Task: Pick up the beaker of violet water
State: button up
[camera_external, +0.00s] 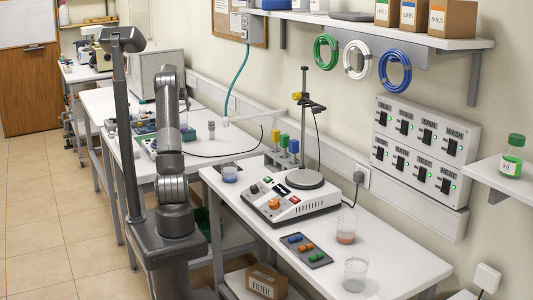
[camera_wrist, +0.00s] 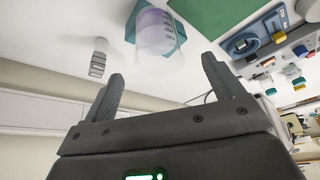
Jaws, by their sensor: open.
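The beaker of violet water (camera_wrist: 158,32) shows in the wrist view at the upper middle, clear-walled with dark markings and violet liquid. It stands on a teal pad (camera_wrist: 131,28). My gripper (camera_wrist: 161,70) is open and empty, its fingers apart, with the beaker ahead of the gap between them and not between the fingers. In the external view I cannot make out the violet beaker or my gripper; my arm covers part of the far bench.
A green mat (camera_wrist: 205,15) and a blue device (camera_wrist: 255,38) lie right. On the near bench are a blue-liquid beaker (camera_external: 229,174), a hotplate (camera_external: 290,198) with a stand, an orange-liquid beaker (camera_external: 346,228) and a clear beaker (camera_external: 355,274).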

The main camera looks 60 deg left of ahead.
aim_at(182, 120)
jog(key=x, duration=1)
jog(key=shift+d, duration=0.2)
jog(key=shift+c, duration=0.3)
jog(key=shift+r, duration=0.1)
jog(key=c, duration=1.3)
jog(key=shift+o, duration=0.2)
